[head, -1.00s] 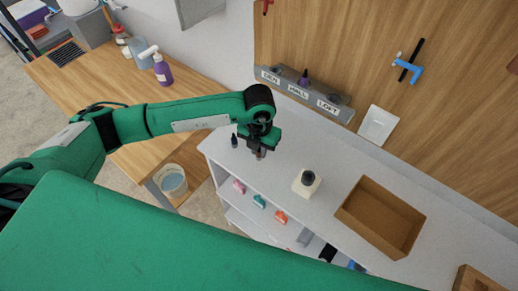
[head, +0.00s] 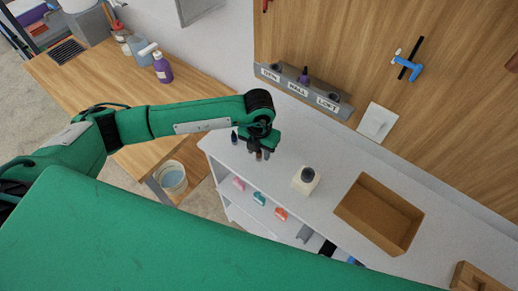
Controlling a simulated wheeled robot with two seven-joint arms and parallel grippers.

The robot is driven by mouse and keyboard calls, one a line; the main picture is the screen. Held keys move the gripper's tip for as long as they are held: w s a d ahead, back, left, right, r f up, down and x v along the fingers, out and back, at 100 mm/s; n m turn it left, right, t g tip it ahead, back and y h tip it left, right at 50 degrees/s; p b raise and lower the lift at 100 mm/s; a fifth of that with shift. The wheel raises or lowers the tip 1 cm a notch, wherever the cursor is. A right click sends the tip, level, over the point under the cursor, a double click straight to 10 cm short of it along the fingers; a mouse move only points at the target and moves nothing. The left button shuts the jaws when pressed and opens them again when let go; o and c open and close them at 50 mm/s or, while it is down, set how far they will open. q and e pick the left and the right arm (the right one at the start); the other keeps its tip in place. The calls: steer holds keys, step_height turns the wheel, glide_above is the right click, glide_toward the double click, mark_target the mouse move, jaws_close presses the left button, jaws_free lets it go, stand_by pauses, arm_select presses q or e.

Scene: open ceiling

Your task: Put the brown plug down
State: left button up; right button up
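The brown plug (head: 258,156) is a small dark-brown piece at the tips of my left gripper (head: 259,153), over the left part of the white shelf unit's top (head: 330,186). The gripper points down, and its two fingers show apart, one on each side of the plug. The plug appears to stand on the top; its base is too small to see clearly. My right gripper is not in view.
A cream block with a dark knob (head: 306,180) and an open brown box (head: 360,212) are to the right. A labelled grey rack (head: 290,84) is on the wall behind. White top between them is clear.

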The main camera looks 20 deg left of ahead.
arm_select(q)
step_height(320, 180, up, 11)
steer(key=b, duration=0.4)
steer(key=shift+b, duration=0.35)
steer(key=shift+r, duration=0.65)
